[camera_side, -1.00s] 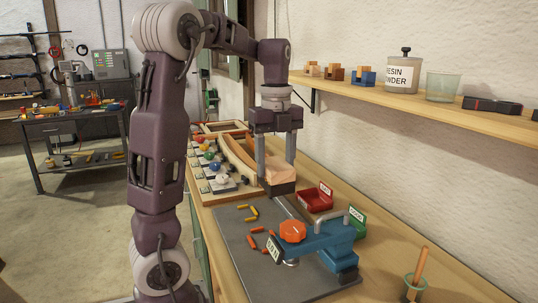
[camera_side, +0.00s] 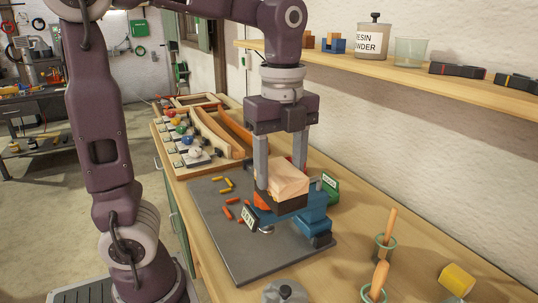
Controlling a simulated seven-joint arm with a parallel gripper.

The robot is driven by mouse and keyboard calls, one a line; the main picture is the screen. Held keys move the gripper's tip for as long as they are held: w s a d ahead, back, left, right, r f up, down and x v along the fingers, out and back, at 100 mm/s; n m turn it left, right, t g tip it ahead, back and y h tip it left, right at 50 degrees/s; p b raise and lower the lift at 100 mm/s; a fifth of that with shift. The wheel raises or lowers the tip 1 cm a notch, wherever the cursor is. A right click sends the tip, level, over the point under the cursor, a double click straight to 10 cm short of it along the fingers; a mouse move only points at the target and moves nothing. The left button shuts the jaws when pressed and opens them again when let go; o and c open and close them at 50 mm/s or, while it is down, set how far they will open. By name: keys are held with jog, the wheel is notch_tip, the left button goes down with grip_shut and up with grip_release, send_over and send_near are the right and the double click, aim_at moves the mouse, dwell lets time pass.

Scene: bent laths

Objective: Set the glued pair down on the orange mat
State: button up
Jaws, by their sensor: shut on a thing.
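My gripper (camera_side: 284,185) points straight down and is shut on a two-part block. Its upper part is pale wood (camera_side: 289,177) and its lower part is dark (camera_side: 284,203); this looks like the glued pair. The block is held level between the two grey fingers, in front of a blue clamp-like tool (camera_side: 315,222) in the picture and hiding part of it. I cannot tell the height of the block above that tool.
The blue tool stands on a grey plate (camera_side: 238,252) with red and yellow sticks. A green labelled bin (camera_side: 330,187) is behind. A wall shelf (camera_side: 420,83) runs above.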

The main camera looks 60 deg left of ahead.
jog(key=s+d, duration=0.2)
jog(key=d, duration=2.3)
notch_tip(320, 180, down, 23)
jog(key=shift+s+f, duration=0.1)
jog(key=shift+s, duration=0.05)
jog(key=shift+f, duration=0.65)
jog(key=shift+f, duration=0.55)
jog(key=o, duration=1.5)
